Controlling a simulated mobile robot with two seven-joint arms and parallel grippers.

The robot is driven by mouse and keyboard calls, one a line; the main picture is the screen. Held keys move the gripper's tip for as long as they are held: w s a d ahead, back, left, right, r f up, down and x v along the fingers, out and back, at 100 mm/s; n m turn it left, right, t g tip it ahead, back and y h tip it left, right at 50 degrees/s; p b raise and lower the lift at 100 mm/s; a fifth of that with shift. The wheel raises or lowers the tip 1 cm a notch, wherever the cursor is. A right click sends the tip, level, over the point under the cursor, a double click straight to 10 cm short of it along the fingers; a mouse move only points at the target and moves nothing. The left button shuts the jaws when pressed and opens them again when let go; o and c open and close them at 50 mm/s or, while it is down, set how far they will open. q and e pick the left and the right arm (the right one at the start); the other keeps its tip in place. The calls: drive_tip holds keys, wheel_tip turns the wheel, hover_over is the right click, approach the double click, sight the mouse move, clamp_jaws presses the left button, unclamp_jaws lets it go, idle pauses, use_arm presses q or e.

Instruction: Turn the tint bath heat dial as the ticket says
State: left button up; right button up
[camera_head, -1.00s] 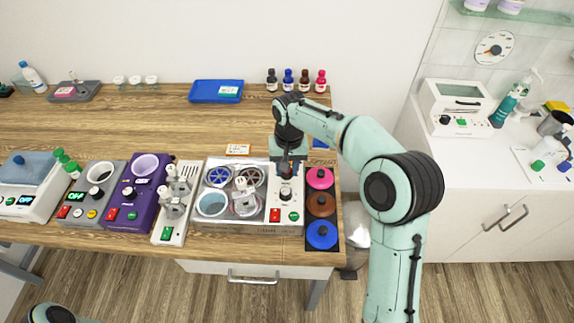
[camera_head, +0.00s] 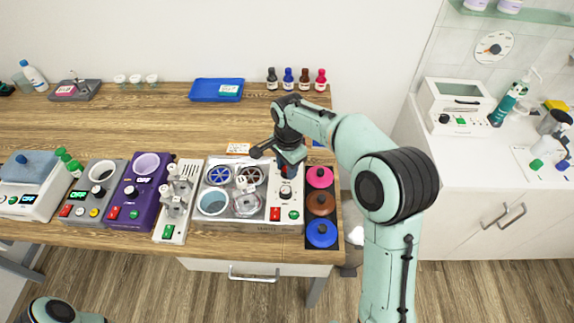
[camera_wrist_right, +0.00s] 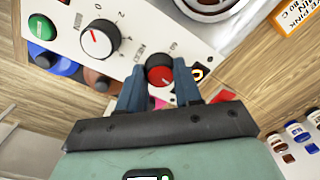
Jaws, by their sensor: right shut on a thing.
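The tint bath (camera_head: 232,230) is a silver unit with several round wells and a white control panel (camera_head: 282,203) at its right. My right gripper (camera_head: 287,167) is over the panel's far end. In the right wrist view its fingers (camera_wrist_right: 160,84) are shut on a red dial (camera_wrist_right: 160,72), one finger on each side. The fingers hide part of the dial's scale. A white-faced dial (camera_wrist_right: 99,40) with a red mark and a green button (camera_wrist_right: 42,27) sit beside it. The ticket (camera_head: 238,148) lies behind the bath; its orange print (camera_wrist_right: 298,14) reads partly "PINK" and "80 C". My left gripper is out of view.
Pink (camera_head: 319,177), brown (camera_head: 321,203) and blue (camera_head: 321,233) lids stand in a column right of the bath. A white switch unit (camera_head: 170,230) and a purple heater (camera_head: 135,195) stand left. Several bottles (camera_head: 296,78) and a blue tray (camera_head: 216,90) are behind.

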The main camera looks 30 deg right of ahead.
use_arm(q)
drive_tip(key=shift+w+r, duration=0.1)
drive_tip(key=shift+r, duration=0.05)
use_arm(e)
drive_tip(key=shift+m, duration=1.6)
drive_tip(key=o, duration=1)
drive_tip(key=shift+o, duration=0.2)
drive_tip(key=shift+r, duration=0.1)
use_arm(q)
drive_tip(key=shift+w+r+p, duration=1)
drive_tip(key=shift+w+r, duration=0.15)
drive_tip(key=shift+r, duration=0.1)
use_arm(e)
wheel_tip(320, 180, up, 13)
drive_tip(key=shift+s, duration=0.2)
drive_tip(key=shift+a+r, duration=0.1)
